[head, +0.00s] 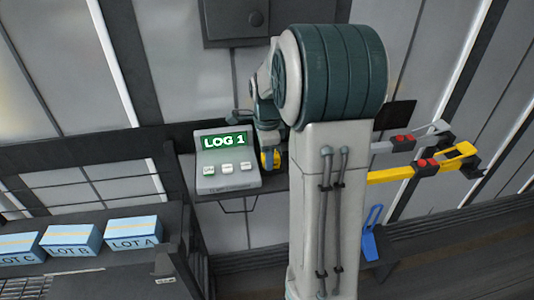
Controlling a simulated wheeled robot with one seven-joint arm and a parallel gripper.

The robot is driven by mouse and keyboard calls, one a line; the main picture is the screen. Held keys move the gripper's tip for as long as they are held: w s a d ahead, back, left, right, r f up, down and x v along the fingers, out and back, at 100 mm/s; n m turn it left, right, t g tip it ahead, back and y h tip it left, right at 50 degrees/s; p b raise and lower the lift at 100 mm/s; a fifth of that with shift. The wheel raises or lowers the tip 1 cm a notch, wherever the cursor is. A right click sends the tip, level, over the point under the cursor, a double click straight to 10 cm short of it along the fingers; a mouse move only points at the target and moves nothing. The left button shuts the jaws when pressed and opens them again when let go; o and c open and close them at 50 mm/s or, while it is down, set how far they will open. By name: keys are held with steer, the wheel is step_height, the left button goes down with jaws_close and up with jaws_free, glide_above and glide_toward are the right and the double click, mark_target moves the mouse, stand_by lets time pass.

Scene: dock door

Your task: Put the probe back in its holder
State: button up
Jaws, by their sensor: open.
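A grey temperature logger (226,170) stands on a small dark shelf left of my arm. Its green screen reads "LOG 1", and it has three buttons on its front. My gripper (268,150) points down just right of the logger, small and partly hidden by my own arm. It is open. A small yellow piece (275,159) shows right at its fingers; I cannot tell whether it is the probe or its holder, or whether the fingers touch it. No other part of a probe can be made out.
Blue boxes marked LOT A (134,234), LOT B (71,240) and LOT C (20,248) stand at the lower left. A yellow lever (395,174) and a grey lever (386,147) stick out at the right. A blue scoop-like thing (371,240) hangs below them. My arm blocks the middle.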

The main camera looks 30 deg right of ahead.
steer(key=shift+s+a+f+g+p, duration=0.1)
steer(key=shift+s+g+p, duration=0.25)
steer(key=shift+p, duration=0.25)
step_height(320, 180, up, 12)
steer(key=s+a+f+n+t, duration=0.1)
steer(key=s+a+f+n, duration=0.1)
steer(key=s+a+n, duration=0.4)
steer(key=s+a+f+n+t, duration=0.2)
steer(key=s+a+n, duration=0.5)
steer(key=s+n, duration=0.6)
steer(key=shift+s+f+n+b, duration=0.2)
steer(key=shift+f+n+b, duration=0.25)
steer(key=shift+n, duration=0.75)
steer(key=shift+f+t, duration=0.1)
steer(key=shift+t, duration=0.15)
